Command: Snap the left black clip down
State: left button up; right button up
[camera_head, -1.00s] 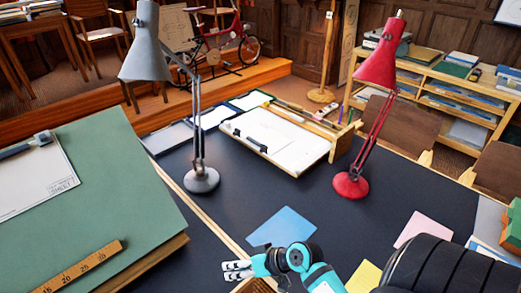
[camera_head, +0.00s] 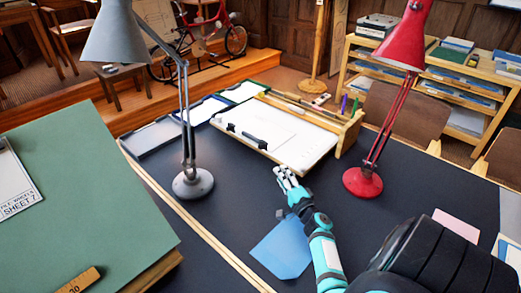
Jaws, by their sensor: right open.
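A tilted wooden drafting board (camera_head: 292,157) with a white sheet (camera_head: 275,125) lies on the dark table. Two black clips are at its near left edge: the left black clip (camera_head: 231,127) looks small, and the right black clip (camera_head: 255,140) shows as a longer dark bar. I cannot tell whether either is up or down. My right gripper (camera_head: 284,174) is open and empty, just in front of the board's near edge, to the right of and nearer than both clips. My left gripper is not in view.
A grey lamp (camera_head: 192,183) stands left of the board and a red lamp (camera_head: 363,182) to its right. A blue sheet (camera_head: 283,247) lies under my right arm. A large green board (camera_head: 90,200) fills the left. Dark table (camera_head: 235,215) is clear between the grey lamp and my arm.

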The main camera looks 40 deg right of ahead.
send_near(261, 149)
jog(key=x, duration=0.8)
jog(key=shift+w+d+f+b, duration=0.1)
jog(key=shift+w+b, duration=0.15)
jog(key=shift+b, duration=0.15)
jog(key=shift+w+d, duration=0.1)
jog(key=shift+w, duration=0.3)
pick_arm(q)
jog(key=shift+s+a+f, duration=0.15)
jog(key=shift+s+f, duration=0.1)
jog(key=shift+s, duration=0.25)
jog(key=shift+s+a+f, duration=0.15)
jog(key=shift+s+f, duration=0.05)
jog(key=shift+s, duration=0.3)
pick_arm(e)
grip_shut()
